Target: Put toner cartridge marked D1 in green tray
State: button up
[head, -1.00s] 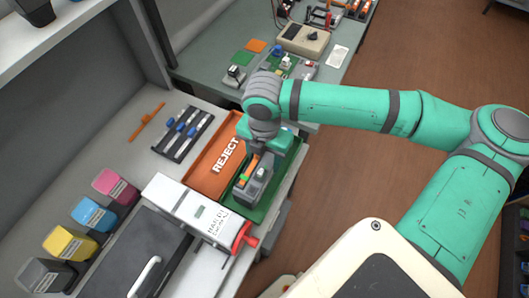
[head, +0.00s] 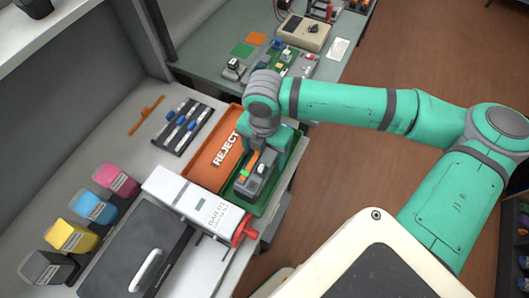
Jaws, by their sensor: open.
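A dark grey toner cartridge (head: 255,182) with a green and orange strip lies in the green tray (head: 266,206). Any D1 marking is too small to read. My gripper (head: 262,158) points down over the green tray, right at the cartridge's far end, and is open. My wrist hides part of the tray and of the cartridge, so I cannot tell whether the fingers touch it.
An orange tray marked REJECT (head: 212,150) lies left of the green tray. A white device with a red knob (head: 195,207) stands in front. A dark rack (head: 182,129) and several coloured toner containers (head: 95,208) are on the left.

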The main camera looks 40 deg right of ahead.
notch_tip(320, 180, up, 11)
dwell(0.5)
